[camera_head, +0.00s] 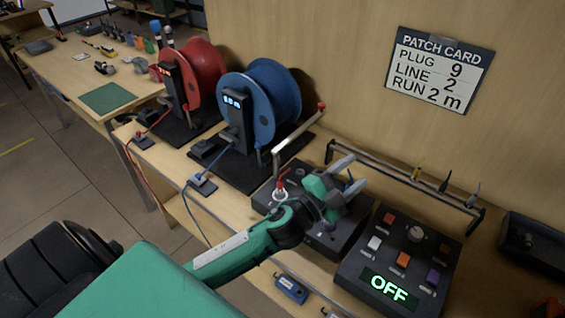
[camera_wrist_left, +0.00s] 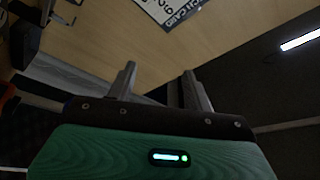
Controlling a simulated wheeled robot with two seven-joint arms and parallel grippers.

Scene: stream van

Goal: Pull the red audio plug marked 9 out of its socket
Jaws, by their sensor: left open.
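My left gripper (camera_head: 349,175) is above the dark socket box (camera_head: 324,236) on the bench, with its arm reaching in from the left. Its two fingers are apart with nothing between them; the left wrist view shows the same open, empty jaws (camera_wrist_left: 160,85). A small red piece with a pale ring (camera_head: 280,190) stands on the left part of the box, to the left of the gripper and apart from its fingers. It may be the red audio plug, but no number on it is readable. My gripper and arm hide part of the box. My right gripper is not in view.
A red cable reel (camera_head: 205,72) and a blue one (camera_head: 273,100) stand behind left. A control panel (camera_head: 392,262) reading OFF is to the right. A low rail (camera_head: 405,184) runs behind. The patch card (camera_head: 440,70) on the wall reads plug 9, line 2, run 2 m.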

